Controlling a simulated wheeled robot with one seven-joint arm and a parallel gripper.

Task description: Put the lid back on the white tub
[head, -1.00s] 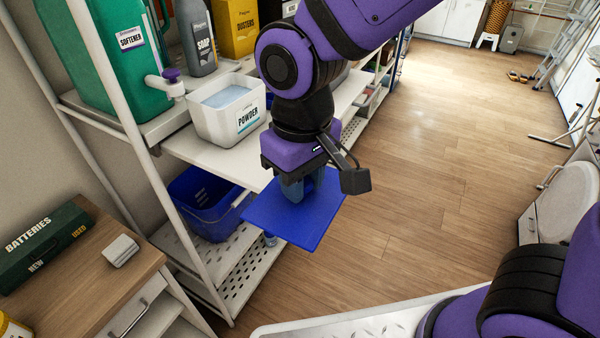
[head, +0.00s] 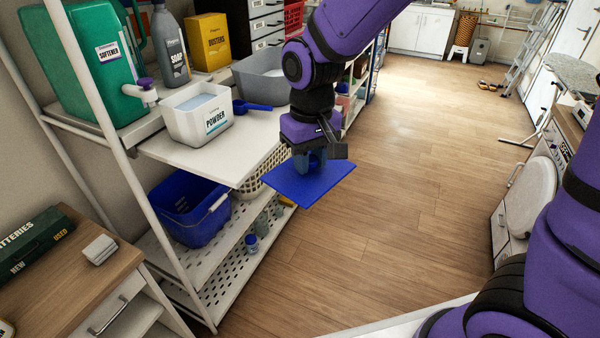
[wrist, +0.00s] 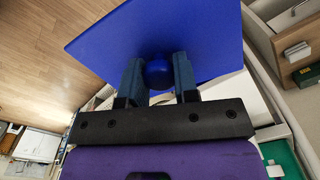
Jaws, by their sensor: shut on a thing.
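The white tub (head: 197,116), labelled POWDER, stands open on the upper shelf board in the head view, with pale powder inside. The blue square lid (head: 311,188) hangs level in the air to the right of the shelf, over the floor. My gripper (head: 309,160) is above the lid, shut on its round knob. In the wrist view, the two fingers (wrist: 158,77) press on either side of the blue knob, and the lid (wrist: 150,30) spreads out beyond them. The lid is apart from the tub, to its right and lower in the picture.
A blue scoop (head: 252,106) lies right of the tub, before a grey basin (head: 262,75). A green softener jug (head: 95,65) with a tap stands left of the tub. A white post (head: 115,150) rises at the shelf's front left. A blue bucket (head: 190,212) sits below.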

